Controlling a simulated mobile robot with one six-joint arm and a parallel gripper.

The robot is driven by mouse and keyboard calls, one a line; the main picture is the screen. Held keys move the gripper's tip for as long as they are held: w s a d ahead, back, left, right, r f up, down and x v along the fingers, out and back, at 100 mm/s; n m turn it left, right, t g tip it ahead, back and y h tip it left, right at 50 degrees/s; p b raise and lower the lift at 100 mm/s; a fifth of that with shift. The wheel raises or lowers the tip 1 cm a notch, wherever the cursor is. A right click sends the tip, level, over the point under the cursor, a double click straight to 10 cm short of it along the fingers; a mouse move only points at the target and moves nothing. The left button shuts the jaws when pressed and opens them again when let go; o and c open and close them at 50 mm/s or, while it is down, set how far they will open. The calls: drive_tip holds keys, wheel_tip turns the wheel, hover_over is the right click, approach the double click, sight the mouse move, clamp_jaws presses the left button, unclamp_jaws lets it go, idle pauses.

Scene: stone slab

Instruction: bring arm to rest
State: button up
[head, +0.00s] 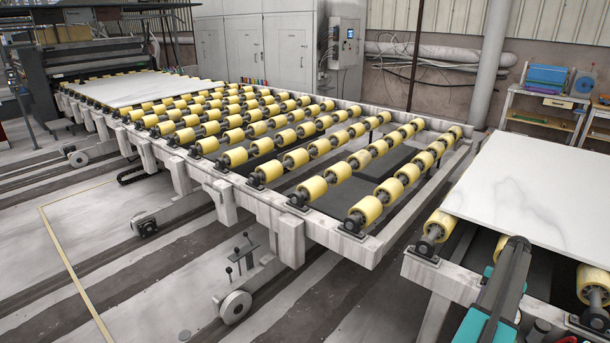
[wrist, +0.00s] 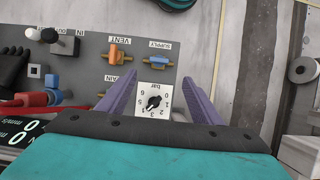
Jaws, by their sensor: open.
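My gripper (wrist: 159,77) shows in the wrist view as two purple fingers, spread apart with nothing held between them. Behind the gap lies a grey panel (wrist: 84,77). A white dial (wrist: 153,102) marked "bar" shows between the fingers in the picture; I cannot tell how far the fingertips are from it. In the head view, part of my teal and dark arm reaches in at the lower right; the gripper itself is not seen there.
The panel bears an orange VENT valve (wrist: 118,53), a blue SUPPLY valve (wrist: 157,61) and a red hose (wrist: 27,100). A roller conveyor (head: 300,213) crosses the head view. A white slab (head: 540,190) lies at right, another (head: 135,88) at far left.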

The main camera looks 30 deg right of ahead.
drive_tip(key=w+a+f+n+g, duration=0.1)
drive_tip(key=w+a+f+n, duration=0.1)
drive_tip(key=w+a+f, duration=0.4)
drive_tip(key=w+a+f+n+g, duration=0.1)
drive_tip(key=w+a, duration=0.6)
drive_tip(key=w, duration=0.3)
drive_tip(key=w+a+f+n+g+b, duration=0.15)
drive_tip(key=w+a+f, duration=0.3)
drive_tip(key=a, duration=0.75)
drive_tip(key=w+a+f+n+g, duration=0.1)
drive_tip(key=w+a+f+n, duration=0.3)
drive_tip(key=a, duration=0.9)
drive_tip(key=s+a+f+n+h, duration=0.1)
drive_tip(key=s+a+f, duration=0.2)
drive_tip(key=a, duration=0.4)
drive_tip(key=s+a+f+n+g, duration=0.1)
drive_tip(key=s+a+f, duration=0.1)
drive_tip(key=a, duration=0.5)
drive_tip(key=s+a+f+n+h, duration=0.1)
drive_tip(key=s+a+f, duration=0.2)
drive_tip(key=a, duration=0.5)
drive_tip(key=s+a+f+n+t+h, duration=0.1)
drive_tip(key=s+a+n+h, duration=0.1)
drive_tip(key=s+a, duration=0.9)
drive_tip(key=shift+s+a+f+n+b, duration=0.35)
drive_tip(key=shift+s, duration=1.85)
